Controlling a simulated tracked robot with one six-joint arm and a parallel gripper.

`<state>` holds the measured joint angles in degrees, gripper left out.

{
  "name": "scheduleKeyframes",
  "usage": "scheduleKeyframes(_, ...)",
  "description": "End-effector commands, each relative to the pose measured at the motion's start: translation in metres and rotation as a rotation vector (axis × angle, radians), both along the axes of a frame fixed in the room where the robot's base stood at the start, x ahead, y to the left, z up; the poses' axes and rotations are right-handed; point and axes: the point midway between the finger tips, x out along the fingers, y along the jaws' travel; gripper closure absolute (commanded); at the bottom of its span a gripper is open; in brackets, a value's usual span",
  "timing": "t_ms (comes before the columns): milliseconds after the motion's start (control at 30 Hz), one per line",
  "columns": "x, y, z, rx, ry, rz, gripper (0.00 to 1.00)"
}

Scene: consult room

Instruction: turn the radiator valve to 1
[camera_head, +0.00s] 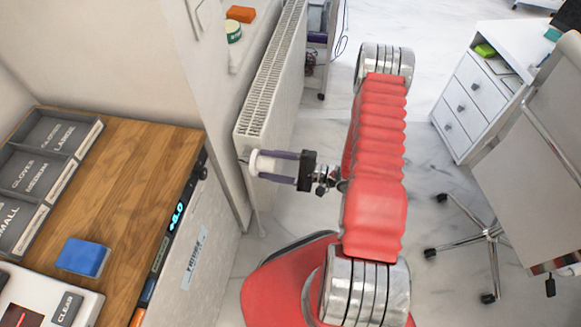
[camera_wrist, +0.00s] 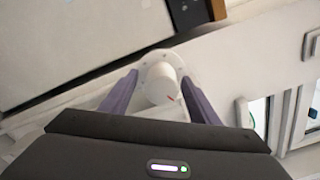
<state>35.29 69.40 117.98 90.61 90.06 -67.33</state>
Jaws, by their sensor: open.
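The white radiator valve (camera_head: 276,164) sticks out at the near lower end of the white radiator (camera_head: 284,98). In the wrist view the round valve head (camera_wrist: 160,84) faces me, with a wider pale collar behind it and a small red mark near its lower right edge. Any numbers are too small to read. My gripper (camera_head: 262,166) has its two purple fingers on either side of the valve head. In the wrist view my gripper (camera_wrist: 159,80) is open, with a finger left and right of the head; the gaps look small, and I cannot tell whether either finger touches.
A wooden-topped cabinet (camera_head: 135,180) with grey glove trays (camera_head: 62,130) and a blue box (camera_head: 83,257) stands at the left. A white drawer unit (camera_head: 468,105) and a wheeled chair (camera_head: 530,120) stand at the right. Marble floor (camera_head: 430,150) lies open between.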

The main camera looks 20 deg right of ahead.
Motion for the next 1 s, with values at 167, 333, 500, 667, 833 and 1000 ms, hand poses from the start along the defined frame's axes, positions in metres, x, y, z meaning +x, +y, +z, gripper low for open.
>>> scheduleKeyframes(167,-0.008,-0.013,0.0,0.0,0.0,-0.004,0.44)
scheduleKeyframes(333,-0.021,-0.031,0.0,0.0,0.0,-0.004,0.44)
scheduleKeyframes(500,-0.034,-0.048,0.0,0.0,0.0,-0.004,0.44)
scheduleKeyframes(667,-0.047,-0.064,-0.001,0.001,0.001,-0.004,0.44)
scheduleKeyframes(833,-0.06,-0.082,-0.001,-0.001,0.0,-0.003,0.44)
scheduleKeyframes(1000,-0.072,-0.099,-0.001,0.0,0.001,-0.002,0.44)
